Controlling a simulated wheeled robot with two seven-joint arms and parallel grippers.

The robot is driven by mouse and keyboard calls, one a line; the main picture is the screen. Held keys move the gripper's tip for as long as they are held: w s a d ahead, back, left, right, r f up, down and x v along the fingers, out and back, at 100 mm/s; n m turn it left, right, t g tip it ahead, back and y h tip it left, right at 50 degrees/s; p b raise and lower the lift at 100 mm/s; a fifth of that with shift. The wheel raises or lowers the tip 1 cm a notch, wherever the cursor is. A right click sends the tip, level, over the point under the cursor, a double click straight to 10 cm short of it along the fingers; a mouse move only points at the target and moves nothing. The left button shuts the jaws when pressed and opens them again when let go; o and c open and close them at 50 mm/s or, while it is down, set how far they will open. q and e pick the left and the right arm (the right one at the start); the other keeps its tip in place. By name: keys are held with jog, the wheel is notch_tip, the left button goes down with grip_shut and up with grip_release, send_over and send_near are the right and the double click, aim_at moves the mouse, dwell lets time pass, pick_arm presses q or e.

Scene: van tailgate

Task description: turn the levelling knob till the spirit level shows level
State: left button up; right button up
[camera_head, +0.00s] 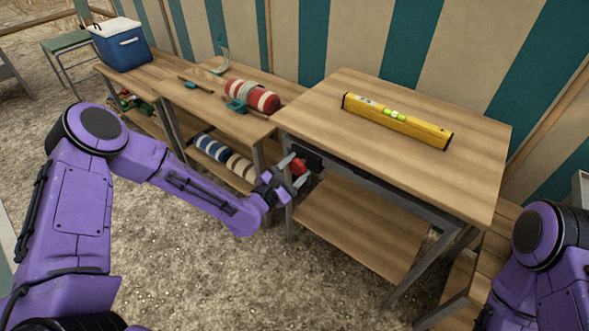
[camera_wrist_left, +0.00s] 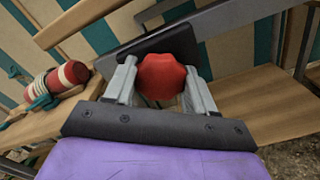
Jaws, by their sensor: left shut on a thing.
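The yellow spirit level (camera_head: 397,119) lies on the wooden table top (camera_head: 345,95), with green vials near its middle. Its bubble is too small to read. The red levelling knob (camera_head: 298,167) sits at the table's front left corner, below the top. My left gripper (camera_head: 286,170) is shut on it, and the left wrist view shows the red knob (camera_wrist_left: 162,77) between the two grey fingers (camera_wrist_left: 160,88). A dark plate stands behind the knob. My right arm shows at the right edge of the head view, but its gripper is out of sight.
A lower bench at the left holds a blue cooler (camera_head: 122,45), a red and white roll (camera_head: 252,96) and small tools. A lower shelf (camera_head: 355,228) under the table is bare. A striped wall stands close behind.

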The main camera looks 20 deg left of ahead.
pick_arm(q)
jog(key=shift+n, duration=0.7)
jog(key=o, duration=1)
jog(key=v, duration=1)
jog(key=shift+s+a+p, duration=0.15)
jog(key=shift+s+p, duration=0.1)
jog(key=shift+p, duration=0.15)
